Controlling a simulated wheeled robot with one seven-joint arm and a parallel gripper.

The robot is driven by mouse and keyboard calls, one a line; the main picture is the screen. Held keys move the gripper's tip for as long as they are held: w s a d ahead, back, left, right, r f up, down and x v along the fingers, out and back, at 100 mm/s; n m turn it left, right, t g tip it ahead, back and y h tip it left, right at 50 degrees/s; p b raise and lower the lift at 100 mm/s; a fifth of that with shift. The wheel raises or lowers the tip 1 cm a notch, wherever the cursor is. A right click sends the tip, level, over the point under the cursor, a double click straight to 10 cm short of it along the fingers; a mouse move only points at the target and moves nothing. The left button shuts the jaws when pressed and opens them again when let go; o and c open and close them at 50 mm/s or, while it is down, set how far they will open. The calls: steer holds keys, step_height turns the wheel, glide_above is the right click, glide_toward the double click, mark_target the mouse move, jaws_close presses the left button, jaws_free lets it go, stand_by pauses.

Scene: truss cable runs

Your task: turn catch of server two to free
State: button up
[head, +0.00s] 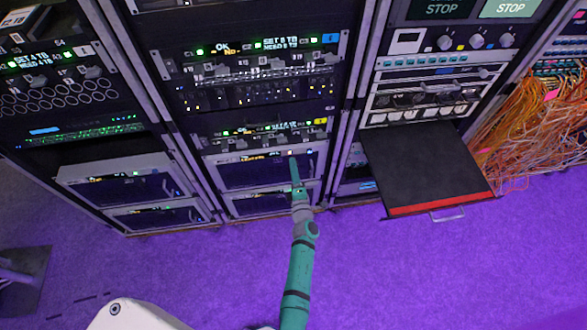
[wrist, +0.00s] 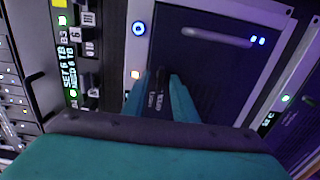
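The middle rack's lower part holds an upper server (head: 240,177) and a lower server (head: 255,207), both dark-fronted in pale frames. I cannot read which is server two. My gripper (head: 295,170) reaches the right part of the upper server's front. In the wrist view my teal fingers (wrist: 160,92) stand on either side of a narrow dark piece (wrist: 157,95) with small white lettering, perhaps the catch. I cannot tell whether they touch it. Its lettering is too small to read. A dark server front with a grey handle (wrist: 217,45) and blue lights lies just beyond.
A black drawer (head: 425,165) with a red front edge sticks out at the right. Orange cables (head: 525,120) hang beyond it. Two more servers (head: 130,190) sit low in the left rack. The purple floor (head: 420,275) is clear in front.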

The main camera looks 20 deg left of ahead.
steer(key=v, duration=1)
steer(key=shift+s+d, duration=0.25)
steer(key=shift+s, duration=0.1)
stand_by(0.3)
steer(key=s+d+r+m+h, duration=0.3)
steer(key=s+d+r+m, duration=0.3)
steer(key=s, duration=0.5)
steer(key=s+d+r+m+h, duration=0.4)
steer(key=s+d+r+m, duration=0.3)
steer(key=s+m, duration=0.3)
steer(key=s+d+r+m+h, duration=0.3)
steer(key=s+d+r+m, duration=0.3)
steer(key=s+m, duration=0.3)
steer(key=s+r, duration=0.1)
steer(key=s, duration=0.2)
steer(key=shift+d+t, duration=0.3)
